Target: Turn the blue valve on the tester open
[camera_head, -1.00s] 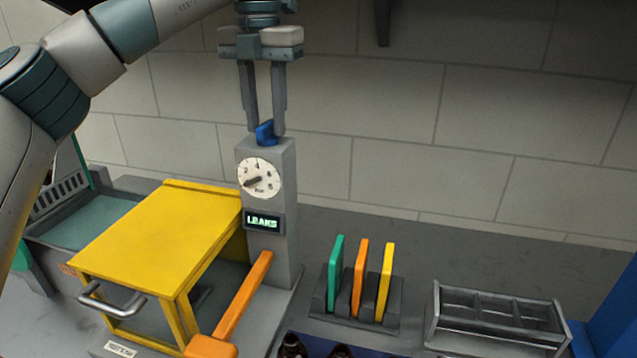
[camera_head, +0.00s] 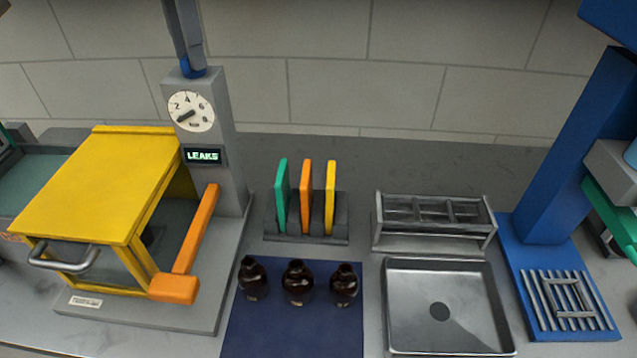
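The tester is a grey column (camera_head: 222,120) with a round white dial (camera_head: 190,111) and a small display (camera_head: 203,156) reading LEAKS. The dial's needle points to the lower left. The blue valve (camera_head: 193,73) sits on top of the column, and only a low part of it shows. My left gripper (camera_head: 193,62) comes down from the top edge. Its fingers are close together, one partly in front of the other, at the valve and hiding its handle. They look shut on it. The gripper's body is out of frame. My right gripper is not in view.
A yellow box (camera_head: 95,185) with a metal handle and an orange lever (camera_head: 195,235) stand by the column. Three amber bottles (camera_head: 298,283) stand on a blue mat (camera_head: 290,335). Behind are coloured plates in a holder (camera_head: 310,238). A metal tray (camera_head: 440,310) and rack lie right, beside a blue stand (camera_head: 555,150).

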